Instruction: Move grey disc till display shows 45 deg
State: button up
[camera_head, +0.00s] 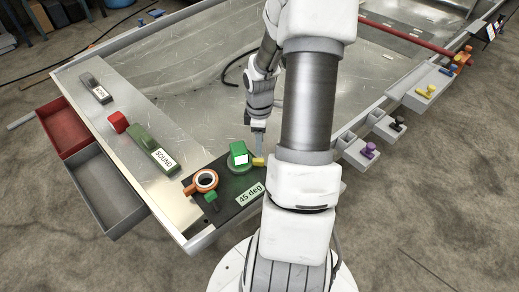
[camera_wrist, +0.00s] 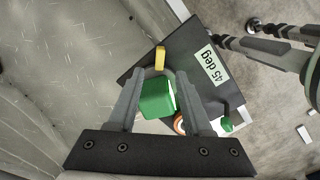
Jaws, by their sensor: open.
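The grey disc (camera_head: 229,168) lies on a black plate (camera_head: 224,208), partly hidden under a green block (camera_head: 237,149) with a white face. A yellow knob (camera_head: 258,161) sticks out at the disc's right side; it also shows in the wrist view (camera_wrist: 160,58). A label on the plate reads "45 deg" (camera_head: 250,195). My gripper (camera_head: 259,143) points down close to the green block and yellow knob. In the wrist view its fingers (camera_wrist: 157,74) are spread on either side of the green block (camera_wrist: 157,100), with the yellow knob just past the tips. Contact cannot be told.
An orange ring (camera_head: 205,181) and a small green knob (camera_head: 211,198) are on the plate. A green "SOUND" block (camera_head: 152,147), a red block (camera_head: 118,121) and a grey block (camera_head: 95,87) stand left. Open drawers (camera_head: 107,190) jut out left. Purple (camera_head: 368,150) and other knobs line the right edge.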

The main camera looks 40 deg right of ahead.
notch_tip(320, 180, up, 9)
jog(key=p, duration=0.2)
jog(key=shift+r, duration=0.2)
dwell(0.6)
jog(key=a+r+m+t+h+p, duration=0.1)
jog(key=a+r+m+t+p, duration=0.3)
jog(key=a+r, duration=1.55)
jog(key=s+a+r+m+t+y+p, duration=0.1)
jog(key=s+a+r+m+p, duration=0.3)
jog(key=s+r, duration=0.6)
jog(key=shift+s+a+r+m+t+p, duration=0.2)
jog(key=shift+s+a+m+t+p, duration=0.15)
jog(key=shift+a, duration=0.3)
